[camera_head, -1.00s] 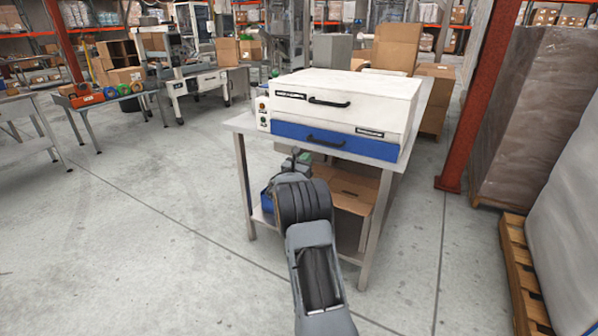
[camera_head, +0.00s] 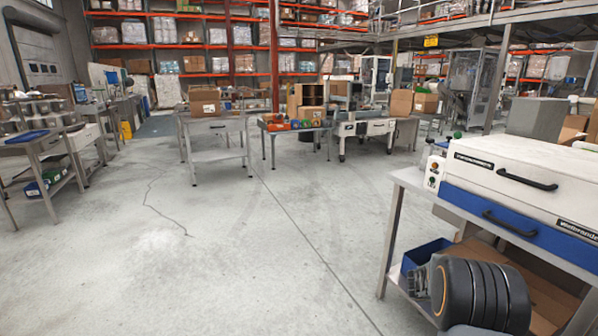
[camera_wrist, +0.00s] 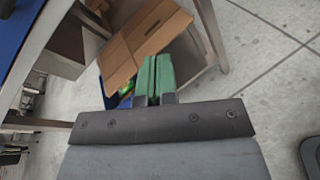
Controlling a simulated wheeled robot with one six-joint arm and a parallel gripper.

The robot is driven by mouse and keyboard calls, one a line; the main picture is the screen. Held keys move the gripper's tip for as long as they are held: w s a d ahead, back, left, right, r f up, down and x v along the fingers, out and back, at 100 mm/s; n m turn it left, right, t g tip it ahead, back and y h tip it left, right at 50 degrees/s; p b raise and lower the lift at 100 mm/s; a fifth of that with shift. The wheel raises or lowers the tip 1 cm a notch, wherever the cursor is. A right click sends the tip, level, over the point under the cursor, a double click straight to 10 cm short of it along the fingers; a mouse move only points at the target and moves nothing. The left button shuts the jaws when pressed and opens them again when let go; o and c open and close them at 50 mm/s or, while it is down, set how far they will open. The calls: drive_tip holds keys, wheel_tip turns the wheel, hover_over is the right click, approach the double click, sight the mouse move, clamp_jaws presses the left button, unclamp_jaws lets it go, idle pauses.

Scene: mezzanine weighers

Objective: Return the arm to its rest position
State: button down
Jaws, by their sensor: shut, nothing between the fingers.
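My gripper (camera_wrist: 153,80) shows in the wrist view with its two green fingers together and nothing between them. Beyond the fingertips are an open cardboard box (camera_wrist: 150,32) and a table leg. In the head view my dark ribbed arm joint is at the lower right, in front of the worktable (camera_head: 392,225). The fingers cannot be made out clearly in that view. I cannot tell whether any part of the arm touches the table or its lower shelf.
A white and blue machine (camera_head: 520,185) sits on this worktable, with a blue bin (camera_head: 425,255) below. A bench with orange and green items (camera_head: 290,125) and a steel table (camera_head: 215,124) stand farther back. Clear concrete floor (camera_head: 220,260) spreads left and centre.

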drive_tip(key=s+a+r+m+g+y+p, duration=0.1)
drive_tip(key=s+a+r+m+y+p, duration=0.3)
drive_tip(key=a, duration=0.3)
drive_tip(key=s+a+r+m+y+p, duration=0.2)
drive_tip(key=s+a+m+y, duration=0.15)
drive_tip(key=s+a, duration=0.2)
drive_tip(key=s+a+r+m+g+y+p, duration=0.1)
drive_tip(key=s+a+r+m+y+p, duration=0.3)
drive_tip(key=a, duration=0.4)
drive_tip(key=s+a+r+m+t+y+p, duration=0.1)
drive_tip(key=s+a+r+t+y+p, duration=0.1)
drive_tip(key=a+r, duration=0.4)
drive_tip(key=s+a+r+m+t+y+p, duration=0.1)
drive_tip(key=s+a+r+p, duration=0.3)
drive_tip(key=r, duration=0.5)
drive_tip(key=a+t+y+p, duration=0.1)
drive_tip(key=a+p, duration=0.1)
drive_tip(key=a, duration=0.1)
drive_tip(key=shift+s+t, duration=0.15)
drive_tip(key=shift+t, duration=0.15)
drive_tip(key=c, duration=1.9)
unclamp_jaws()
drive_tip(key=shift+m, duration=0.35)
